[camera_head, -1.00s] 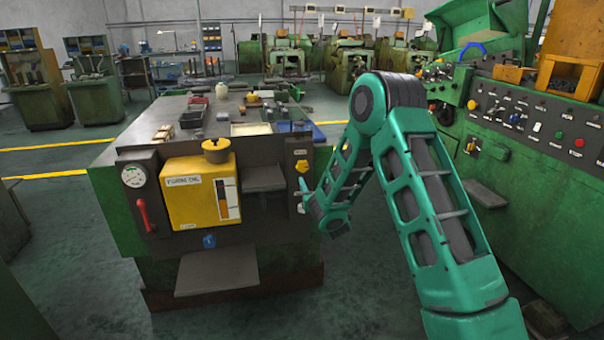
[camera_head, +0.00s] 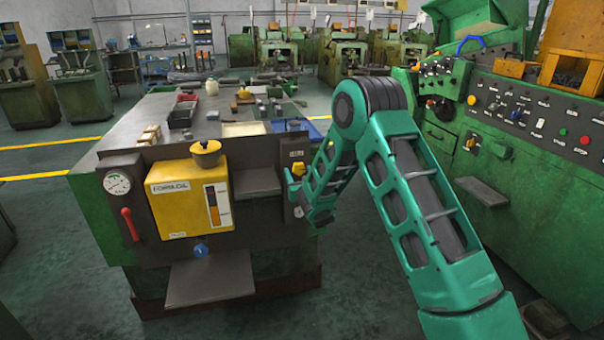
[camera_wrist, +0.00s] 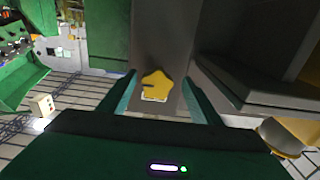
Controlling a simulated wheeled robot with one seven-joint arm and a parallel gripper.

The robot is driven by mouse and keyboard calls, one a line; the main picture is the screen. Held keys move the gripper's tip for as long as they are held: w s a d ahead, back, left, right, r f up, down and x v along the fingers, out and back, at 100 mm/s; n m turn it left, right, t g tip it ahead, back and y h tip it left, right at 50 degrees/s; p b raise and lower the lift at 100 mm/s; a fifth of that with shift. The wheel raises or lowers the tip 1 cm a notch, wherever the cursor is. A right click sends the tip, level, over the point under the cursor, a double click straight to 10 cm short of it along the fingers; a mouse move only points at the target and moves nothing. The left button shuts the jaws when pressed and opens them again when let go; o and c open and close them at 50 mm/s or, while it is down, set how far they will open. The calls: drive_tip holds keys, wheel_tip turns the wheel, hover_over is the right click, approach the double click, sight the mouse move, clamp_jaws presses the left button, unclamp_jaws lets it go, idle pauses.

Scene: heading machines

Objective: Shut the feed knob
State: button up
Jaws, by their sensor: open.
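A yellow star-shaped knob (camera_head: 298,169) is on a dark panel at the right end of the near green cabinet, under a small label too small to read surely. The knob also shows in the wrist view (camera_wrist: 157,83), with a small white plate at its lower edge. My gripper (camera_wrist: 160,98) is open, and the knob appears between its two fingers in that view. I cannot tell whether the fingers touch it. In the head view my gripper (camera_head: 294,192) is just below the knob, partly hidden by my wrist.
A yellow oil tank (camera_head: 188,200) with a blue knob (camera_head: 200,251) beneath it is left of the panel. A red lever (camera_head: 130,224) and a gauge (camera_head: 117,182) are further left. A green control console (camera_head: 530,180) stands to the right. Open floor lies between.

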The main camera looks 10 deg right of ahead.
drive_tip(key=shift+d, duration=0.1)
drive_tip(key=shift+d, duration=0.1)
drive_tip(key=c, duration=1.1)
drive_tip(key=shift+o, duration=0.3)
